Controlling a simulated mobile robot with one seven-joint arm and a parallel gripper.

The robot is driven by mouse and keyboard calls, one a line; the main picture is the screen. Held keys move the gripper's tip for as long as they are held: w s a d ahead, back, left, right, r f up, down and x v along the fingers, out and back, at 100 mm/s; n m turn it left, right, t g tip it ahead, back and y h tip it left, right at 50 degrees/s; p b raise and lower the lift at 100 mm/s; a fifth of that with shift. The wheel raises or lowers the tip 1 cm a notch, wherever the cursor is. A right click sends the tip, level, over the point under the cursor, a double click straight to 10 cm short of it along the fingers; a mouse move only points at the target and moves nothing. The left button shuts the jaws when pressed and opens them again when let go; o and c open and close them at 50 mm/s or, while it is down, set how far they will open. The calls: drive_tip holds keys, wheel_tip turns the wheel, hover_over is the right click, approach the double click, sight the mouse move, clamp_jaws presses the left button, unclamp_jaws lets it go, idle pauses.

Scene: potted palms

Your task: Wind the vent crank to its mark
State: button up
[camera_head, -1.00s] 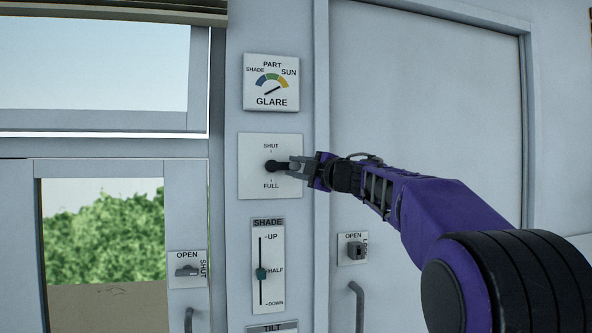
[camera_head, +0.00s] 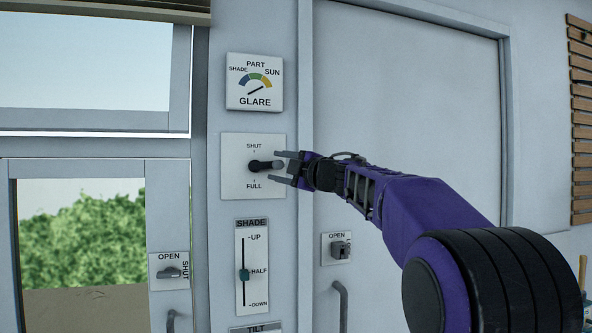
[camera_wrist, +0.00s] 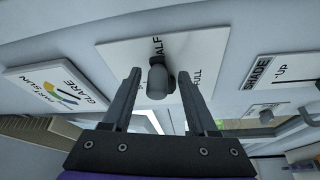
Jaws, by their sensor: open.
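The vent crank (camera_head: 265,165) is a dark handle on a white plate (camera_head: 237,185) marked SHUT above and FULL below. Its arm points right, about level, between those two marks. My gripper (camera_head: 281,166) is open at the handle's right end, one finger above and one below it. In the wrist view, the crank's rounded grey knob (camera_wrist: 157,82) shows between the two spread fingers (camera_wrist: 159,78), with a gap on each side. A partly covered label ending in "ALF" lies right beside the knob, and FULL is to its right.
The SHADE slider (camera_head: 252,268) is below, near HALF. A switch (camera_head: 340,250) and a door handle (camera_head: 341,300) are at lower right. A window (camera_head: 82,240) is at left.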

drive_tip(key=b+v, duration=0.2)
drive_tip(key=v, duration=1.5)
drive_tip(key=shift+r, duration=0.1)
